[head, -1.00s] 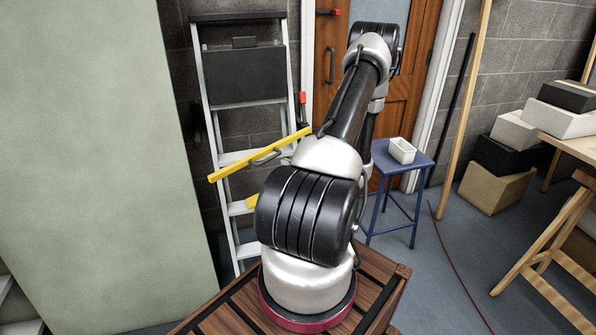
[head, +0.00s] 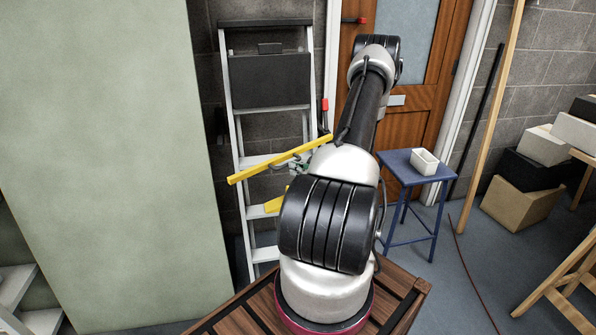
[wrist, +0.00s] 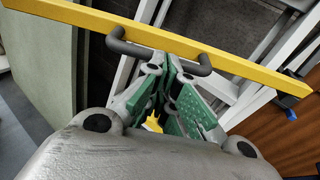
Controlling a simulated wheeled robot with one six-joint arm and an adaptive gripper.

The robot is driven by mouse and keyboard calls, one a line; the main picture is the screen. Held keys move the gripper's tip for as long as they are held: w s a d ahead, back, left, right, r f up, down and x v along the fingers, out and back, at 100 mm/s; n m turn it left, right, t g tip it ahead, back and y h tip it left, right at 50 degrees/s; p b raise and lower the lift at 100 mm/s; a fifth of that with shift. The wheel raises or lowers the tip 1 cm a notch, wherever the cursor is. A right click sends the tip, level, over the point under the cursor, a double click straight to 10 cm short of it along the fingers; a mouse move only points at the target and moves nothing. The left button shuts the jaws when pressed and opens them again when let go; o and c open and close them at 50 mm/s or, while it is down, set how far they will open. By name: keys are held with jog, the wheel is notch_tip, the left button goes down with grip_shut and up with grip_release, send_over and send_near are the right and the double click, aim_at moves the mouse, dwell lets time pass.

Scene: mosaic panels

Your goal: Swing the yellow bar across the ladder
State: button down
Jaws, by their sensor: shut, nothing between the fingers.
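The yellow bar (head: 254,174) slants across the front of the aluminium stepladder (head: 238,140), its right end higher and close to my arm. In the wrist view the bar (wrist: 250,70) crosses the top, with a dark grey handle (wrist: 160,49) on its near side. My gripper (wrist: 172,75) is shut and empty, its green-padded fingers just below the handle; whether they touch it I cannot tell. In the head view my gripper (head: 298,164) shows small and partly hidden beside the bar. A smaller yellow piece (head: 272,205) sits lower at the ladder, partly hidden by my arm.
A pale green panel (head: 100,150) stands left of the ladder. A red-topped catch (head: 325,108) is at the ladder's right. A blue stool (head: 396,160) with a white container (head: 424,161) stands right of my arm, before a wooden door (head: 405,130). Boxes (head: 520,195) lie farther right.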

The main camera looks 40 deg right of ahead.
jog(key=w, duration=1.3)
jog(key=shift+w+a, duration=0.15)
jog(key=shift+w, duration=0.25)
jog(key=shift+s, duration=0.1)
